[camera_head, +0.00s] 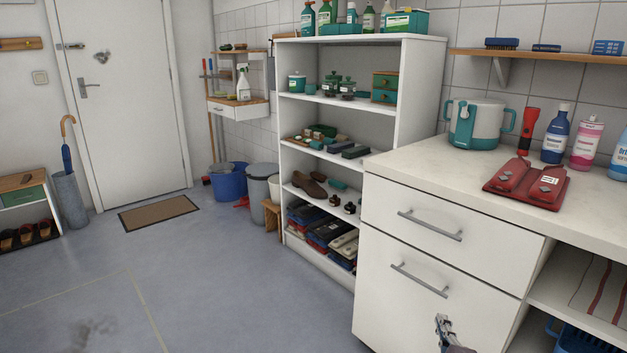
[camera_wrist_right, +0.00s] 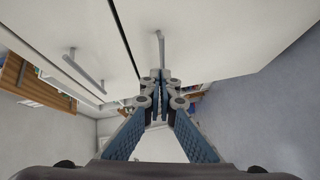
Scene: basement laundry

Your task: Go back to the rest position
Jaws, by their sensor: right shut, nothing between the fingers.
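My right gripper (camera_head: 442,328) shows at the bottom of the head view, in front of the lower drawer (camera_head: 430,310) of the white cabinet. In the right wrist view its two blue-padded fingers (camera_wrist_right: 161,78) meet at the tips, with nothing between them. A drawer handle (camera_wrist_right: 161,52) appears just beyond the fingertips there; whether they touch it I cannot tell. My left gripper is in neither view.
The white counter (camera_head: 440,165) holds a teal-and-white tub (camera_head: 474,124), a red flashlight (camera_head: 528,130), bottles and a red case (camera_head: 526,185). Both drawers look closed. A filled white shelf unit (camera_head: 418,75) stands left of it. Grey floor (camera_head: 230,290) is clear at left, towards the door (camera_head: 120,110).

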